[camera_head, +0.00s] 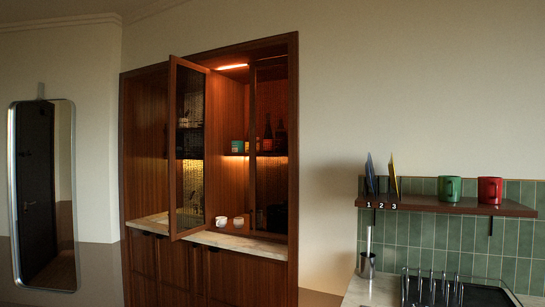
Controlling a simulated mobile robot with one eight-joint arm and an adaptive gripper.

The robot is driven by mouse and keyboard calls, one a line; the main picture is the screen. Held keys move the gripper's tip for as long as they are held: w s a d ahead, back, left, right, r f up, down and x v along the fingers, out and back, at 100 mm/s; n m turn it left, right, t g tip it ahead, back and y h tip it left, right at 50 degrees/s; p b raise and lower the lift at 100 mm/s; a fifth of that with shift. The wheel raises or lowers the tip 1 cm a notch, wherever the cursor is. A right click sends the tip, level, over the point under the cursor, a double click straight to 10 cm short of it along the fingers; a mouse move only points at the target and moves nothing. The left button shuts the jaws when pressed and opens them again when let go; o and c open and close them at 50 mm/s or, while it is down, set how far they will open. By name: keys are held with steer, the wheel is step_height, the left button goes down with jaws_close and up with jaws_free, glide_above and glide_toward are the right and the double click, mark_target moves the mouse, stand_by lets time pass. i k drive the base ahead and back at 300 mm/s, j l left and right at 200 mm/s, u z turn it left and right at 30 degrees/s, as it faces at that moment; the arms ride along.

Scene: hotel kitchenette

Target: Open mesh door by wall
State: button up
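A tall wooden cabinet (293,150) is set against the wall. One framed mesh door (172,150) is swung outward into the room, seen at a steep angle, with shelves showing through its mesh. To its right, the middle of the cabinet stands open. A second narrow framed panel (253,170) covers the right part of the opening, beside the cabinet's right side; it looks closed, but its mesh and any handle are too dark to make out. My gripper is not in view.
A marble ledge (245,247) holds a white cup (221,221) inside the cabinet. Lower wooden doors stand below. A wall shelf (450,205) with green and red mugs is at right, above a counter with a black rack (480,294). A mirror (42,195) is at left.

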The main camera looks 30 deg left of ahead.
mark_target(253, 66)
steer(key=i+j, duration=0.2)
steer(key=j, duration=0.2)
steer(key=i+j, duration=0.25)
steer(key=j, duration=0.15)
steer(key=i+j, duration=0.2)
steer(key=j, duration=0.2)
